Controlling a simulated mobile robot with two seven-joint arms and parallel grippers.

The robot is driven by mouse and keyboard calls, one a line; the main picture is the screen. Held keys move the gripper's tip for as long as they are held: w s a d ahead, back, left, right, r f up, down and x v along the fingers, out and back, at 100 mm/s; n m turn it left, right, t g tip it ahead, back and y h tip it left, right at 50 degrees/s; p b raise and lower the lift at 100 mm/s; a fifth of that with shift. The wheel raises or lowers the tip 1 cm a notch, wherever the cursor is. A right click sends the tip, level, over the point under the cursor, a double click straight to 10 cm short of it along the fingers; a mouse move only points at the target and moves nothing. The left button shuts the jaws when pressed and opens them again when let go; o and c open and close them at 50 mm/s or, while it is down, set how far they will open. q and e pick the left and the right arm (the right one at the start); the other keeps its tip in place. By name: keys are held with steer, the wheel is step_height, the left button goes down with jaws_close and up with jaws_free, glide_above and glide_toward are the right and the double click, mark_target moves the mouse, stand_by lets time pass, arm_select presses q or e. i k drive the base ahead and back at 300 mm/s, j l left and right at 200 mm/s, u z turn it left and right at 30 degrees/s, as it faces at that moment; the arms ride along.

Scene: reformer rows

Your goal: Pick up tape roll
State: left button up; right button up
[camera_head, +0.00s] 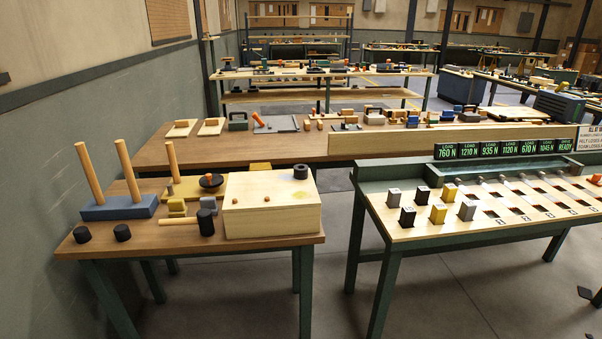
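A small dark ring-shaped roll (300,172), which looks like the tape roll, sits on top of a pale wooden box (272,217) at the right of the near left table (165,246). Neither of my grippers shows in the head view.
A blue-grey block (118,208) with two upright wooden pegs stands at the table's left. Black cylinders (123,232) and a wooden dowel (180,221) lie along the front. A gap separates this table from the workbench (450,235) at right, which holds several small blocks.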

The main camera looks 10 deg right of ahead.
mark_target(300, 171)
steer(key=z, duration=0.2)
steer(key=i+j+z, duration=0.2)
steer(key=z, duration=0.2)
steer(key=i+j+z, duration=0.1)
steer(key=j+z, duration=0.25)
steer(key=i+j, duration=0.1)
steer(key=j, duration=0.35)
steer(key=i+j+z, duration=0.1)
steer(key=j, duration=0.35)
steer(key=i+j+z, duration=0.1)
steer(key=j, duration=0.35)
steer(key=i+j, duration=0.1)
steer(key=j, duration=0.4)
